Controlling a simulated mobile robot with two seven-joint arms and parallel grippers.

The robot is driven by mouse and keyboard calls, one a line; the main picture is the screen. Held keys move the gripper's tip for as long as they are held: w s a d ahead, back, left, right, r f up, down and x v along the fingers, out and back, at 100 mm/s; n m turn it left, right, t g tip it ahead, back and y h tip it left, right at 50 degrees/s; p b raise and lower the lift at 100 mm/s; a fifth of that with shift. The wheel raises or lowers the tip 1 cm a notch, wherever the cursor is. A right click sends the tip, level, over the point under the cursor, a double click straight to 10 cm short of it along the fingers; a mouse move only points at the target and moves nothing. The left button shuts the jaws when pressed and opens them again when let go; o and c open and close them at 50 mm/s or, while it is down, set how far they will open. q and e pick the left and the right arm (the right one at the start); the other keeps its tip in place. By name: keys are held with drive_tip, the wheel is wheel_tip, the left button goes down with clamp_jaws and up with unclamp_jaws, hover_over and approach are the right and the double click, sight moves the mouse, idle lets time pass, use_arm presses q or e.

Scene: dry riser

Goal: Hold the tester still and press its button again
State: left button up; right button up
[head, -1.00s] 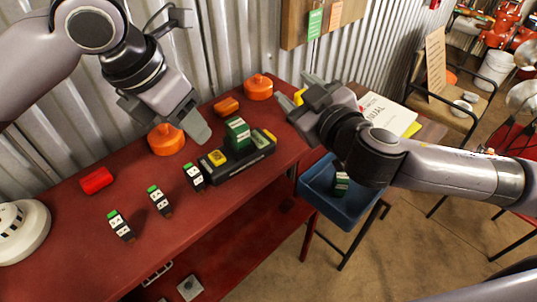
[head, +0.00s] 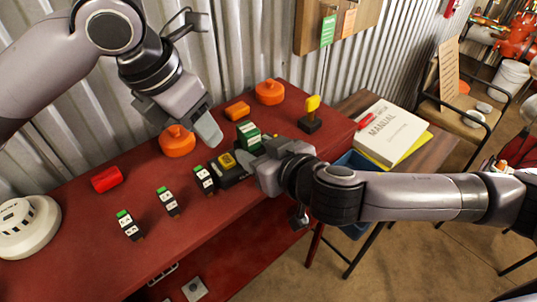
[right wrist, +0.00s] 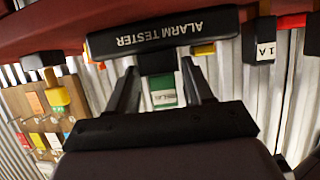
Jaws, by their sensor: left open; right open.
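The black alarm tester (head: 235,179) lies on the red bench with a yellow button (head: 227,160) on its left part. A green-topped block (head: 249,137) stands in it. My right gripper (head: 258,170) is open at the tester's right front and hides that part. In the right wrist view the tester (right wrist: 160,34) reads "ALARM TESTER" upside down, and the green block (right wrist: 163,92) shows between the spread fingers of my right gripper (right wrist: 160,80); whether they touch it I cannot tell. My left gripper (head: 198,130) is open above and behind the tester, clear of the button.
Several small green-topped blocks (head: 168,202) stand left of the tester. Orange detectors (head: 177,141), a red cylinder (head: 107,179) and a white detector (head: 28,227) are around. A yellow-topped stamp (head: 312,112) stands at the back right. A blue bin (head: 356,159) is mostly hidden.

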drive_tip(key=shift+w+a+f, duration=0.15)
drive_tip(key=shift+w+a, duration=0.1)
drive_tip(key=shift+w, duration=0.1)
drive_tip(key=c, duration=0.9)
use_arm(q)
clamp_jaws()
idle(0.9)
